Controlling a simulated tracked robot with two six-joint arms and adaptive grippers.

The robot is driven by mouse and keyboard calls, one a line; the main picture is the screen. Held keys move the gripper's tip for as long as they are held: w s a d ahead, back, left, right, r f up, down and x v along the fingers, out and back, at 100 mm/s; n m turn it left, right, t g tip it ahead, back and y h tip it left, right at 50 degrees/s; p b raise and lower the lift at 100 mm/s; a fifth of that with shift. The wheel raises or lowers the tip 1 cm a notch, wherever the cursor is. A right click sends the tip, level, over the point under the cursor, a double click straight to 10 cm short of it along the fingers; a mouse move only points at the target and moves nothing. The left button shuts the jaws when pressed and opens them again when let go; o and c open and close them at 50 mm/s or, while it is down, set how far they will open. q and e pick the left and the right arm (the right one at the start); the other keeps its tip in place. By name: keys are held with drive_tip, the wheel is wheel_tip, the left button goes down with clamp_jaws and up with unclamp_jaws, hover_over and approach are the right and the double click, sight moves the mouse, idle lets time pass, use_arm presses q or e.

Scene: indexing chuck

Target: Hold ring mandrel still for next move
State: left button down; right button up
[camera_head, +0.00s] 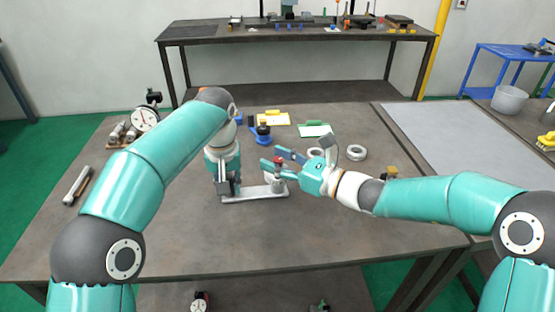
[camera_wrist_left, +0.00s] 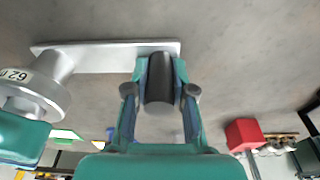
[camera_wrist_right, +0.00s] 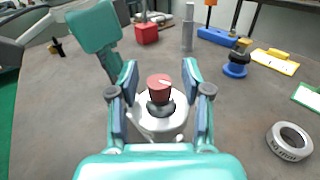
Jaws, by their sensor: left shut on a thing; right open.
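The ring mandrel fixture is a light metal base plate (camera_head: 256,193) lying flat on the table, also in the left wrist view (camera_wrist_left: 105,56). At one end stands a black cylindrical grip (camera_wrist_left: 160,80); my left gripper (camera_wrist_left: 160,66) is shut on it. At the other end is a silver round body marked 62 (camera_wrist_left: 38,85), with a red knob (camera_wrist_right: 160,87) on top. My right gripper (camera_wrist_right: 160,70) is open, its fingers on either side of the knob, with visible gaps. In the head view my left arm partly hides the grip.
Loose metal rings (camera_head: 357,153) lie right of the fixture, one also in the right wrist view (camera_wrist_right: 290,141). A blue-based black piece (camera_head: 263,133) and yellow and green clipboards (camera_head: 315,130) lie behind. A dial gauge (camera_head: 145,118) stands at back left. The front table is clear.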

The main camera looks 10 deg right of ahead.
sight(278, 159)
clamp_jaws()
drive_tip(key=n+g+y, duration=0.2)
drive_tip(key=n+g, duration=0.1)
drive_tip(key=g, duration=0.1)
drive_tip(key=shift+w, duration=0.1)
drive_tip(key=shift+n+g+y, duration=0.6)
drive_tip(key=shift+n+g, duration=0.2)
drive_tip(key=shift+g, duration=0.4)
unclamp_jaws()
wheel_tip(278, 159, up, 10)
drive_tip(key=shift+f, duration=0.1)
